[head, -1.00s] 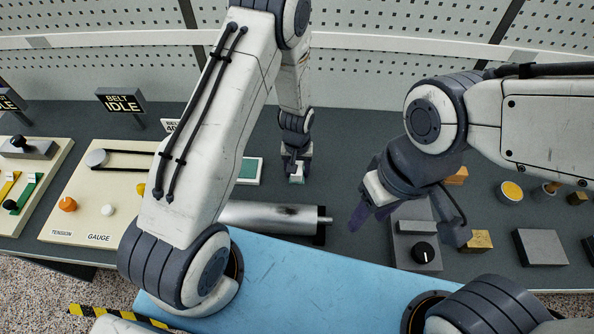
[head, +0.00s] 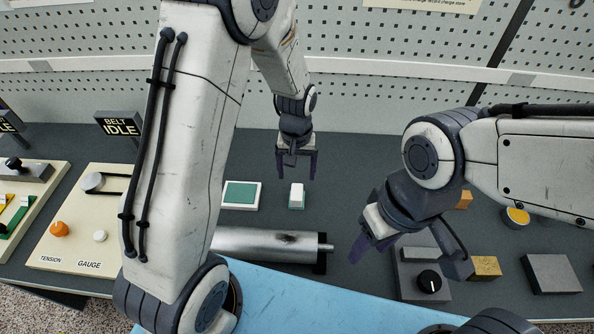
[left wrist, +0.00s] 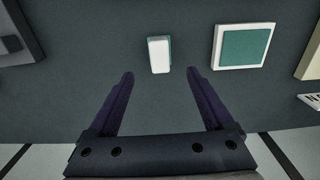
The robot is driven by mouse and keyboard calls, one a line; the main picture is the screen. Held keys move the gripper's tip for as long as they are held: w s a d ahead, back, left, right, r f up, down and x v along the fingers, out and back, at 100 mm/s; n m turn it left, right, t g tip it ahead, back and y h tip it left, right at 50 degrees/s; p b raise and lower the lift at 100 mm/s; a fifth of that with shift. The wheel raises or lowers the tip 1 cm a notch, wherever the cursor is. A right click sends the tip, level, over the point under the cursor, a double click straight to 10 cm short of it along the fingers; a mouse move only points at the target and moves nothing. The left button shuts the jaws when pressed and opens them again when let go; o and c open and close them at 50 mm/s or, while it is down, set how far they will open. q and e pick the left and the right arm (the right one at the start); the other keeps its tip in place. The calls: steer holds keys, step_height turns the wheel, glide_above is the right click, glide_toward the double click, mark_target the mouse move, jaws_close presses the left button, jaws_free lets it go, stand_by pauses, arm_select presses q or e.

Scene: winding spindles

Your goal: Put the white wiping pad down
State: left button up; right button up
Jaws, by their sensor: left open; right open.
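The white wiping pad (head: 297,195) stands on the dark grey bench top, with a thin green part at its side and base. It also shows in the left wrist view (left wrist: 159,54), beyond the fingertips. My left gripper (head: 297,176) is open and empty above and behind the pad, apart from it; its two fingers also show in the left wrist view (left wrist: 160,75).
A white-framed green pad (head: 241,195) lies left of the wiping pad. A metal roller (head: 265,243) with a dark smudge lies in front. A grey block with a black knob (head: 428,281) stands at right.

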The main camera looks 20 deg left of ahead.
arm_select(q)
steer(key=s+d+r+m, duration=0.5)
steer(key=s+d+r, duration=0.3)
steer(key=s+r, duration=0.3)
steer(key=s+r+m+h, duration=0.1)
steer(key=s+r+m, duration=0.3)
steer(key=s, duration=0.8)
steer(key=shift+d+m, duration=0.2)
steer(key=shift+m, duration=0.2)
